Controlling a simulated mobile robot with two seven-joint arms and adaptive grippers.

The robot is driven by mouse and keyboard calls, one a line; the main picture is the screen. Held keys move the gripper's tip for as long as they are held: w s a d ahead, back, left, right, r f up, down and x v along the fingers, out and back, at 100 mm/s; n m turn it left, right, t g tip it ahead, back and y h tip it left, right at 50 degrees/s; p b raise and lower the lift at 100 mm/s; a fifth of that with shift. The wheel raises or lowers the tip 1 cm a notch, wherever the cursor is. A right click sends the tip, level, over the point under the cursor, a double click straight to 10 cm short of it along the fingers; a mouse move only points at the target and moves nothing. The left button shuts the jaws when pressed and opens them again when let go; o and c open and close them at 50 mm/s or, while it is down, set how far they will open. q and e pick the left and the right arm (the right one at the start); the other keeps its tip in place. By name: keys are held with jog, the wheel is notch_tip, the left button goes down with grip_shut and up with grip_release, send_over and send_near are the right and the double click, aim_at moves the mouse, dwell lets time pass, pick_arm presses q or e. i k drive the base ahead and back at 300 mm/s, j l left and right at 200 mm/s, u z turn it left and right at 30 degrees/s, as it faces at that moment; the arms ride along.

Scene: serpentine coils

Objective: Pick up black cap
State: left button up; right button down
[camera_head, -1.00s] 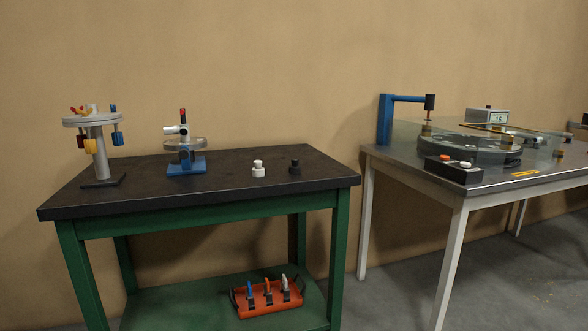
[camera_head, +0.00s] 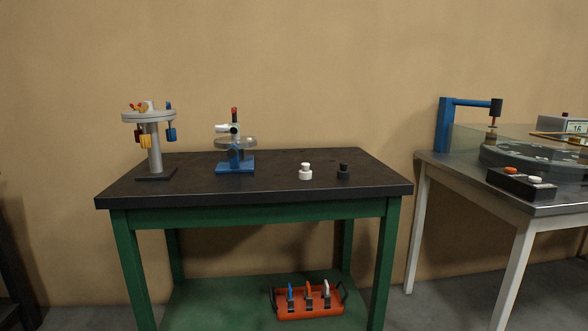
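The black cap (camera_head: 343,172) stands upright on the dark top of the green-legged workbench (camera_head: 270,190), right of the middle. It is small, with a wider base and a narrower top. A white cap (camera_head: 305,172) of similar shape stands just to its left, apart from it. Neither of my grippers shows in the head view.
A blue-based device with a round plate (camera_head: 235,160) and a grey stand with hanging coloured parts (camera_head: 150,140) occupy the bench's left half. An orange tool tray (camera_head: 310,305) sits on the lower shelf. A metal table (camera_head: 540,206) with a blue press stands at right. The bench's right end is clear.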

aim_at(343, 173)
jog(key=l+u, duration=0.3)
jog(key=l, duration=0.25)
jog(key=l+u, duration=0.3)
jog(key=l, duration=0.25)
jog(key=l+u, duration=0.1)
jog(key=l, duration=0.45)
jog(key=k+l+u, duration=0.1)
jog(key=l, duration=0.5)
